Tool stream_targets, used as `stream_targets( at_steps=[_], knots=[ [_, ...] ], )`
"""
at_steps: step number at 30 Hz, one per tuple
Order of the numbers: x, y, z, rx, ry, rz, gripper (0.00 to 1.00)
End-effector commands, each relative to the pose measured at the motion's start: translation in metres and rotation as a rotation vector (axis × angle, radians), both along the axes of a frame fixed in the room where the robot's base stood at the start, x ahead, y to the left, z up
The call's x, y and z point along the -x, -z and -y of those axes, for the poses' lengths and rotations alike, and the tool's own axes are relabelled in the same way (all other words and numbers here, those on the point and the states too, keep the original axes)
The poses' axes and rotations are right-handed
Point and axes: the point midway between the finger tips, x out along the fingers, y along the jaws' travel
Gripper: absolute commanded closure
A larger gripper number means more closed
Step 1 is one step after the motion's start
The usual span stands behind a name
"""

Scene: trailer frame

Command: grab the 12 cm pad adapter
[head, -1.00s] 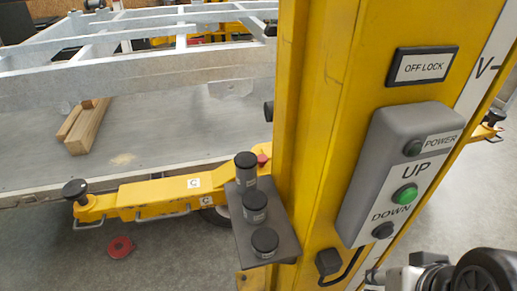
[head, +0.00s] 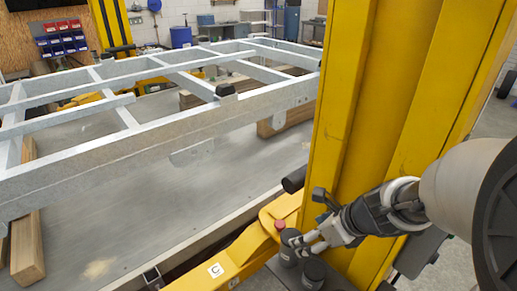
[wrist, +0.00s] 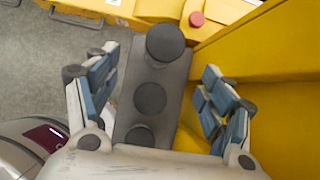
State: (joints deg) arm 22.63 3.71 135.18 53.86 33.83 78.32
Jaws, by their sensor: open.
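Several things stand in a row on a dark shelf plate (wrist: 177,110): three black cylindrical pad adapters of differing height. In the wrist view, the one with the largest top (wrist: 165,43) is at the far end, with a middle one (wrist: 150,98) and a near one (wrist: 139,137) behind it. I cannot read which is the 12 cm one. My gripper (wrist: 158,65) is open and empty above the row, fingers either side of it. In the head view my gripper (head: 312,226) is close to two adapters, a far one (head: 289,247) and a nearer one (head: 313,272); the third is hidden.
A yellow lift post (head: 345,110) rises right beside the shelf and my gripper. A yellow lift arm (head: 235,262) marked C extends below, with a red knob (head: 279,225) near the adapters. A galvanised trailer frame (head: 150,127) lies beyond, with wooden beams (head: 27,235).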

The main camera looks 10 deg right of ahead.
Motion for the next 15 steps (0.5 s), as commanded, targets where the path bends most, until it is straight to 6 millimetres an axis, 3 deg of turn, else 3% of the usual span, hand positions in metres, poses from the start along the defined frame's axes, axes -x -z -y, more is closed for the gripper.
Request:
stream_targets(
  at_steps=[15],
  knots=[
    [-0.045, 0.089, -0.029, -0.012, 0.019, -0.009, 0.25]
  ],
)
